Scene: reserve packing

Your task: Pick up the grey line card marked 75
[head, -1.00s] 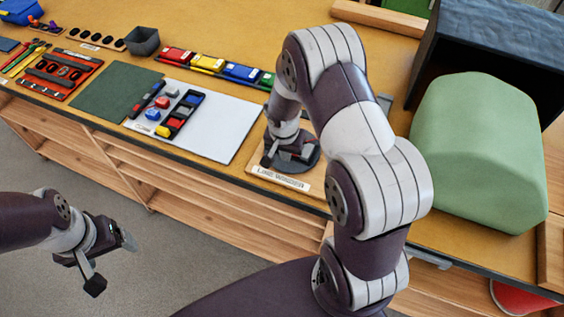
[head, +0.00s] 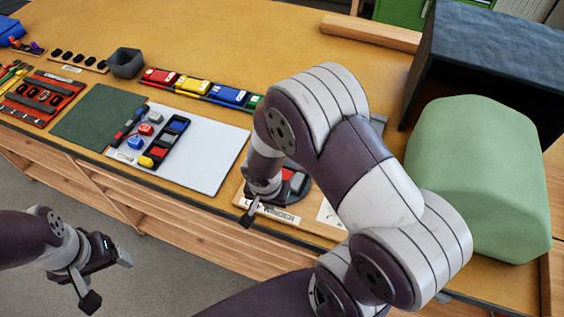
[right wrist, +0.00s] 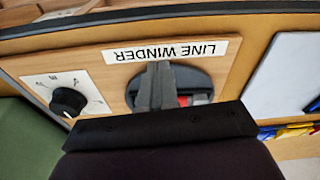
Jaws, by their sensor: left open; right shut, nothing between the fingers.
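No marking 75 is readable in any view. On the line winder (head: 270,213) a dark round disc (head: 312,191) carries a grey piece (head: 297,183) and a red piece; I cannot tell whether the grey one is the card. In the right wrist view the disc (right wrist: 203,82) shows a red patch (right wrist: 184,101), partly hidden by my fingers. My right gripper (head: 250,213) is shut and empty, over the winder's front label; its fingers also show in the right wrist view (right wrist: 157,84). My left gripper (head: 108,279) is open and empty, out in front of the bench.
A black tray (head: 184,122) of coloured pieces lies on a white board (head: 213,160), with loose red and blue pieces beside it. A green mat (head: 95,118) is to its left. A green block (head: 475,170) and dark box (head: 490,60) fill the right side.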

